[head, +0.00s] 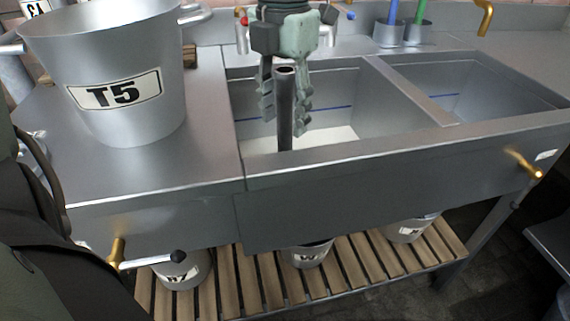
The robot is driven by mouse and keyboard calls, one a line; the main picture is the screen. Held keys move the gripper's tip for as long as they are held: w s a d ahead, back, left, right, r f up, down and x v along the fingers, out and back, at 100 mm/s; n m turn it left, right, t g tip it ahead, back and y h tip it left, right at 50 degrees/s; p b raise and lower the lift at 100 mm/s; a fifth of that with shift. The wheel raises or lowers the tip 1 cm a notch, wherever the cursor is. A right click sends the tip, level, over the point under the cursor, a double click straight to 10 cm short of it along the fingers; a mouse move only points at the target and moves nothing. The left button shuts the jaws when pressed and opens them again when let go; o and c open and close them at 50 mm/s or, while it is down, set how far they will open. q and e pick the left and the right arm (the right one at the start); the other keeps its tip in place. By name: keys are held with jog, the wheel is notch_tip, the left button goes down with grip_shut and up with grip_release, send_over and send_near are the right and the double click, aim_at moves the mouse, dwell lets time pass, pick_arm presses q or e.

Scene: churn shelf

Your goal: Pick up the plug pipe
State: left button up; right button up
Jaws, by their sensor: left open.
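The plug pipe (284,112), a dark grey hollow tube, stands upright in the left sink basin (345,100). Its open top shows, and its foot is hidden behind the basin's front wall. My left gripper (284,124), pale green and dark, points down over the basin. Its fingers are open, one showing on each side of the pipe. The pipe's top shows in front of the gripper's body. I cannot tell whether the fingers touch the pipe or stand behind it. My right gripper is not in view.
A large metal bucket marked T5 (120,125) stands on the left worktop. The right basin (465,90) looks empty. Blue and green handles stand in metal cups (418,33) behind. Brass taps (525,165) stick out in front. Smaller buckets stand on the slatted shelf (350,275) below.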

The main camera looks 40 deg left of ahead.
pick_arm(q)
grip_shut()
jog(key=shift+r, duration=0.15)
dwell(0.4)
jog(key=shift+r, duration=0.65)
notch_tip(320, 180, up, 26)
jog(key=p, duration=0.2)
jog(key=shift+r, duration=0.25)
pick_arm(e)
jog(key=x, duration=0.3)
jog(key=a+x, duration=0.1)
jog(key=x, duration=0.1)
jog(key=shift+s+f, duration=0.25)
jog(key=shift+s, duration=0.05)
pick_arm(q)
jog(key=shift+s, duration=0.1)
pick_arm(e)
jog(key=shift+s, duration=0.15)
